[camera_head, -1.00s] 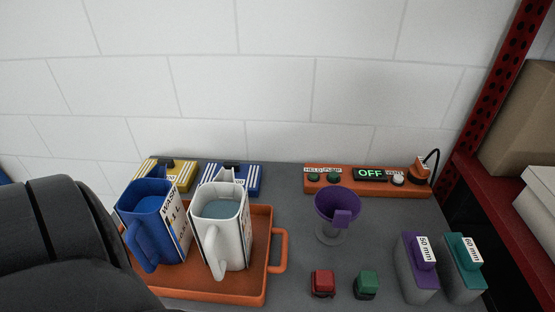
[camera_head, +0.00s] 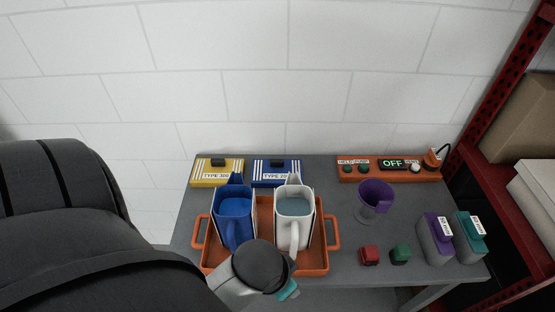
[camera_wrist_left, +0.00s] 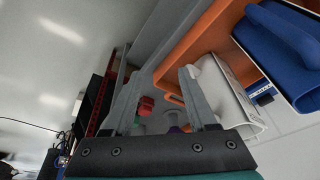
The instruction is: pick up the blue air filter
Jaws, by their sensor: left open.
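The blue air filter (camera_head: 276,172) is a flat blue block with white stripes, a label and a dark grip on top. It lies at the back of the grey table, near the wall, behind the jugs. A yellow filter (camera_head: 217,173) lies left of it. My left wrist (camera_head: 262,268) is over the front edge of the orange tray, nearer than the jugs and well short of the blue filter. In the left wrist view my left gripper (camera_wrist_left: 158,65) has its two fingers apart with nothing between them. My right gripper is not in view.
The orange tray (camera_head: 333,232) holds a blue jug (camera_head: 235,212) and a white jug (camera_head: 294,208), both with liquid. Right of it are a purple funnel (camera_head: 375,196), red and green small blocks, two labelled bottles (camera_head: 436,240) and an orange switch panel (camera_head: 390,175).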

